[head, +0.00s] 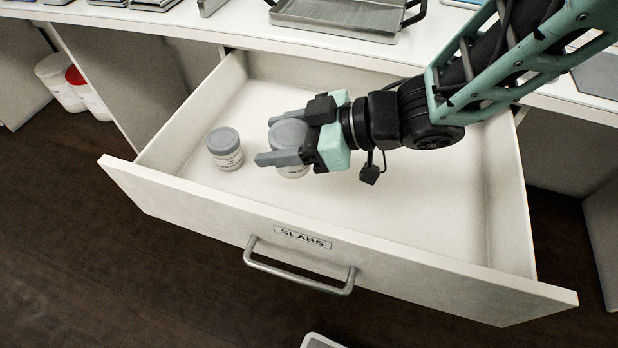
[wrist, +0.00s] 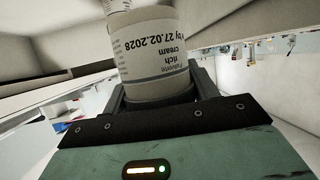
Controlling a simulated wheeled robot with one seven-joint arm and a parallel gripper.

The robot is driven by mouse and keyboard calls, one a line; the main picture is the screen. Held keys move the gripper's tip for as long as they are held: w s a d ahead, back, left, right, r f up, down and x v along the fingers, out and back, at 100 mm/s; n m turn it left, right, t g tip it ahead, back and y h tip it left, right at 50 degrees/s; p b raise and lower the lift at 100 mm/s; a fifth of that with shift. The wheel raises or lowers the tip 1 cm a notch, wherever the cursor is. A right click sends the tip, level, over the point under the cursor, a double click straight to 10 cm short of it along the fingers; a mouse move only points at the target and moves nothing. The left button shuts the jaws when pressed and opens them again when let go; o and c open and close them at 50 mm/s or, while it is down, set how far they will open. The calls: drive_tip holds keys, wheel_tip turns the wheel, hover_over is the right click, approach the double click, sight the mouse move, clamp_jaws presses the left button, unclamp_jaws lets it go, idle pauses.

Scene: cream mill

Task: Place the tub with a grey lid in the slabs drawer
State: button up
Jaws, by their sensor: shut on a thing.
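The drawer labelled SLABS (head: 300,237) is pulled open below the counter. My gripper (head: 283,145) is over the inside of the drawer, shut on a white tub with a grey lid (head: 294,171). The held tub is partly hidden behind the fingers in the head view. The wrist view shows its label (wrist: 158,52) upside down, with "rich cream" and "27.02.2028" on it. A second tub with a grey lid (head: 225,148) stands upright in the drawer, to the left of my gripper and apart from it. I cannot tell whether the held tub touches the drawer floor.
The drawer's right part (head: 440,200) is bare. A metal tray (head: 340,14) with black handles lies on the counter above. White containers (head: 62,82), one with a red lid, stand under the counter at left. The drawer front has a metal handle (head: 298,277).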

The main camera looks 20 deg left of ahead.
sight(277, 171)
drive_tip(key=shift+s+a+f+n+g, duration=0.15)
drive_tip(key=shift+s+f+n+g, duration=0.15)
drive_tip(key=shift+s+f, duration=0.55)
wheel_tip(277, 171, down, 4)
drive_tip(key=shift+f+b, duration=0.15)
drive_tip(key=shift+b, duration=0.3)
drive_tip(key=shift+f, duration=2.3)
drive_tip(key=shift+b, duration=0.3)
drive_tip(key=shift+f, duration=0.2)
drive_tip(key=o, duration=1)
drive_tip(key=shift+o, duration=0.2)
drive_tip(key=shift+r, duration=0.15)
